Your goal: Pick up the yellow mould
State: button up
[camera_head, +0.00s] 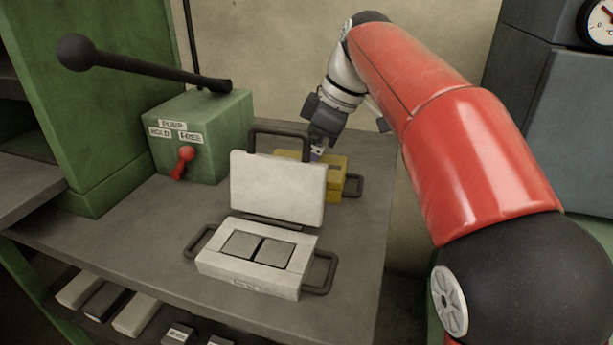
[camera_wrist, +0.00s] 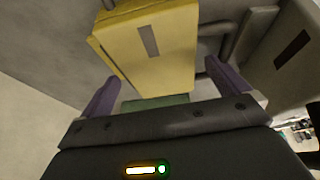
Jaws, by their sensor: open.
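The yellow mould (camera_head: 336,178) lies on the grey bench behind the raised lid of the white mould, which hides part of it in the head view. It has a dark loop handle at its right. My gripper (camera_head: 317,155) is over the yellow mould, pointing down. In the wrist view the yellow mould (camera_wrist: 158,55) is ahead of the fingers, with a grey strip on its face. My gripper (camera_wrist: 166,90) is open, its two purple fingers apart, with the near end of the yellow mould roughly between them. I cannot tell whether they touch it.
An open white mould (camera_head: 250,278) with two grey plates and side handles stands in front, its lid (camera_head: 278,188) upright. A green pump box (camera_head: 202,135) with a red lever and long black handle is at left. The bench's front right is clear.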

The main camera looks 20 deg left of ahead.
jog(key=shift+a+f, duration=0.25)
jog(key=shift+f, duration=0.4)
jog(key=c, duration=1.8)
jog(key=shift+r, duration=0.15)
jog(key=shift+c, duration=0.8)
jog(key=shift+r, duration=0.1)
